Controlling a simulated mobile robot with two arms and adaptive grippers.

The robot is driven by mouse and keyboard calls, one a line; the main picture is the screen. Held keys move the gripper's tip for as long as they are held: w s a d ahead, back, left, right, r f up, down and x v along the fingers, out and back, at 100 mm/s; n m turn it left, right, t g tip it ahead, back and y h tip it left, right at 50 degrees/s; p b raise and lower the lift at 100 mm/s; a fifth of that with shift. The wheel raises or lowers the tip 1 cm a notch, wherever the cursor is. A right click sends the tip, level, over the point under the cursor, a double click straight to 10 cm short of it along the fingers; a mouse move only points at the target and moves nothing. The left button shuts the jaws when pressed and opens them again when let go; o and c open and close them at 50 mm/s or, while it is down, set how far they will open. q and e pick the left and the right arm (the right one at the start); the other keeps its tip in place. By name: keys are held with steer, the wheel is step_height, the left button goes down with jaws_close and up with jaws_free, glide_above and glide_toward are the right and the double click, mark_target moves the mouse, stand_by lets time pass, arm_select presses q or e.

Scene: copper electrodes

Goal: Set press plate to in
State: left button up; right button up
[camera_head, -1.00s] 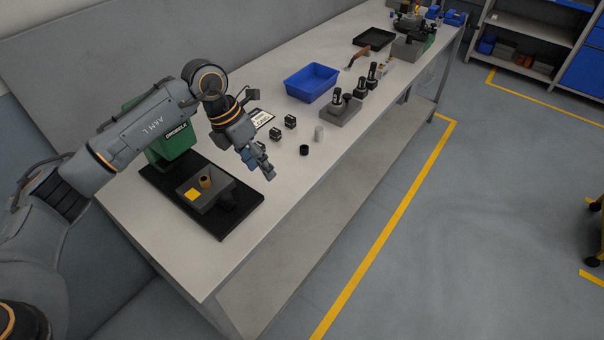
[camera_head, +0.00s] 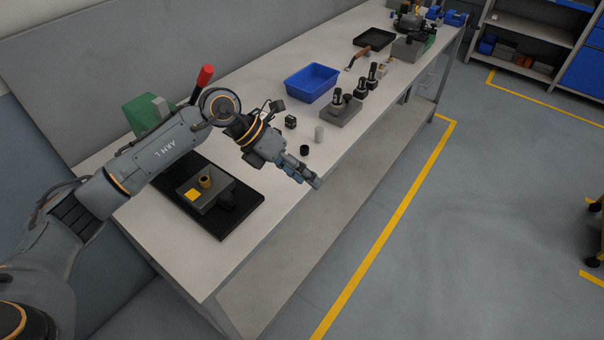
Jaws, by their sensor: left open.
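The press stands at the left end of the bench: a green body (camera_head: 146,112) with a red-tipped lever (camera_head: 204,76), partly hidden behind my left arm. Its black base (camera_head: 244,216) carries a grey plate (camera_head: 218,199) with a small brass cylinder (camera_head: 206,182) and a yellow square (camera_head: 192,195) on it. I cannot tell from this view whether the plate is in or out. My left gripper (camera_head: 312,181) is open and empty, to the right of the press, over the bench's front edge and apart from the plate. My right gripper does not show.
Near my left gripper are a black cap (camera_head: 304,150), a grey cylinder (camera_head: 319,133) and a small dark block (camera_head: 290,122). Farther back are a blue bin (camera_head: 312,83) and a grey tool holder (camera_head: 343,113). The bench front beside the press base is clear.

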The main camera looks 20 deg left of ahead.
arm_select(q)
steer(key=n+g+y, duration=0.1)
steer(key=n+y, duration=0.1)
steer(key=y, duration=0.6)
glide_toward(227, 193)
steer(key=shift+m, duration=0.3)
steer(key=f+p, duration=0.2)
steer(key=f, duration=0.2)
steer(key=f+p, duration=0.2)
steer(key=f, duration=0.2)
steer(key=shift+d+f, duration=0.2)
steer(key=shift+f, duration=0.1)
jaws_close()
